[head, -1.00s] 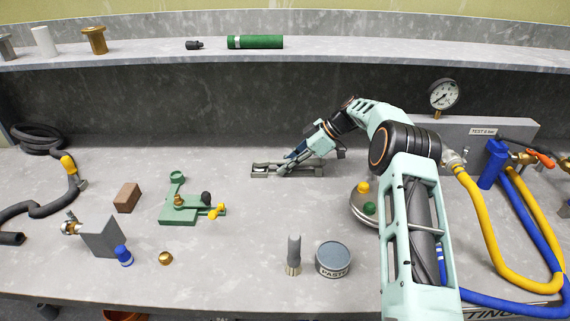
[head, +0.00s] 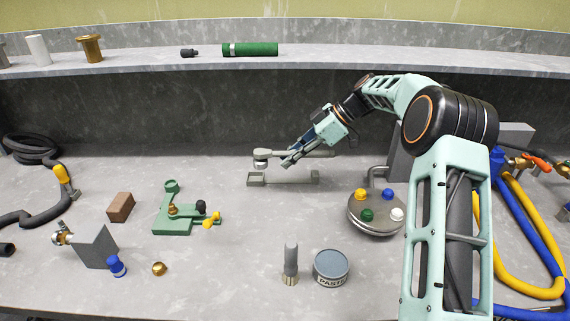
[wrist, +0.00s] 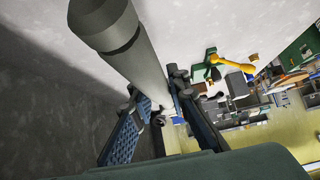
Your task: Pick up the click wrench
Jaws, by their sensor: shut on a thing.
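The click wrench (head: 263,154) is a long grey tool with a round head at its left end. It is up off its grey cradle (head: 284,179) on the bench and lies roughly level above it. My gripper (head: 288,160) is shut on the wrench's shaft and partly hides it. In the wrist view the wrench's thick grey shaft (wrist: 140,50) runs from the top left down between the two fingers of my gripper (wrist: 160,120). The wrench's lower end in that view is partly hidden by the fingers.
A round grey plate with coloured knobs (head: 376,213) stands right of the cradle. A green fixture (head: 180,222), a brown block (head: 121,206) and a paste tin (head: 331,268) stand nearer the front. A shelf (head: 330,52) runs along the back.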

